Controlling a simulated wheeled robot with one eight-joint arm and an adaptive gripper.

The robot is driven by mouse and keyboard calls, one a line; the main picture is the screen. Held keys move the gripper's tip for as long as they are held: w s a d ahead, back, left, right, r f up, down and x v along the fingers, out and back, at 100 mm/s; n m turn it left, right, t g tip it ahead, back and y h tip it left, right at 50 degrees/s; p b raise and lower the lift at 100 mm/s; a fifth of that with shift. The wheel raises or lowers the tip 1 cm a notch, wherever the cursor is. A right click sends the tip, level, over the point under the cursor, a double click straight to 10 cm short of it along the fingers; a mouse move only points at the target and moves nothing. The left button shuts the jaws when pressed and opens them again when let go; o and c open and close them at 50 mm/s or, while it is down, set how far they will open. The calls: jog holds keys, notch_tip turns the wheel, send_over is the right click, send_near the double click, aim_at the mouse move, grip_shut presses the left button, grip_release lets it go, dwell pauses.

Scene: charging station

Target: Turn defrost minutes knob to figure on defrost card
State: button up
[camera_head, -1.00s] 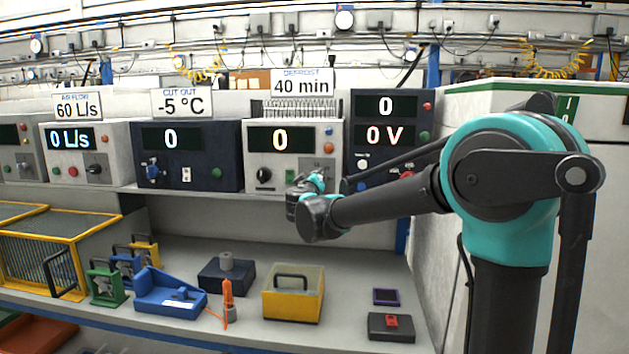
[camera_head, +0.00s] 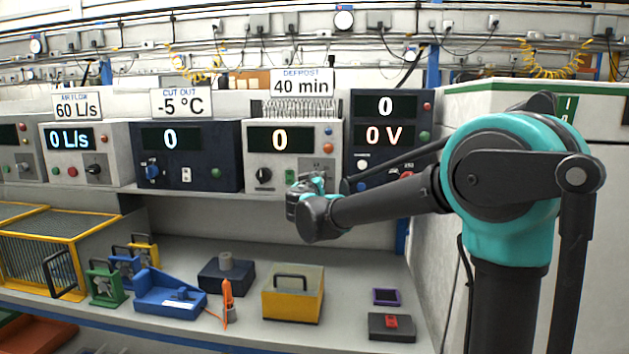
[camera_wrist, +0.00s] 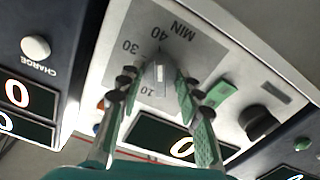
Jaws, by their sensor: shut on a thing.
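The defrost card (camera_head: 302,87) stands on top of the white defrost unit (camera_head: 252,143) and reads 40 min. In the wrist view, the grey minutes knob (camera_wrist: 159,73) has a pale stripe and sits on a grey dial plate marked 10, 30, 40 and MIN. My gripper (camera_wrist: 158,80) is shut on this knob, one green-padded finger on each side. Which mark the knob points to is hard to tell. In the head view my gripper (camera_head: 318,181) is at the unit's lower right and hides the knob.
A black knob (camera_head: 263,175) and green switch (camera_head: 291,176) are left of my gripper on the same unit. The dark voltage unit (camera_head: 357,150) stands close on the right, the dark cut-out unit (camera_head: 228,150) on the left. Several objects lie on the lower shelf.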

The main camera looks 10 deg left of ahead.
jog(key=o, duration=1.2)
jog(key=shift+c, duration=0.2)
jog(key=s, duration=1.2)
jog(key=shift+a, duration=0.2)
jog(key=s+d+f+m+g+h, duration=0.2)
jog(key=s+d+f+g, duration=0.2)
jog(key=d+f, duration=0.8)
jog(key=s+d+f+m+g+h, duration=0.1)
jog(key=s+d+f+g+h, duration=0.2)
jog(key=d+f, duration=0.85)
jog(key=s+d+f+g+y, duration=0.2)
jog(key=s+d+f+g, duration=0.1)
jog(key=s+f, duration=0.4)
jog(key=s+d+f+g+y, duration=0.3)
jog(key=s+f, duration=0.4)
jog(key=s, duration=0.4)
jog(key=shift+s+g+y, duration=0.3)
jog(key=shift+g, duration=0.1)
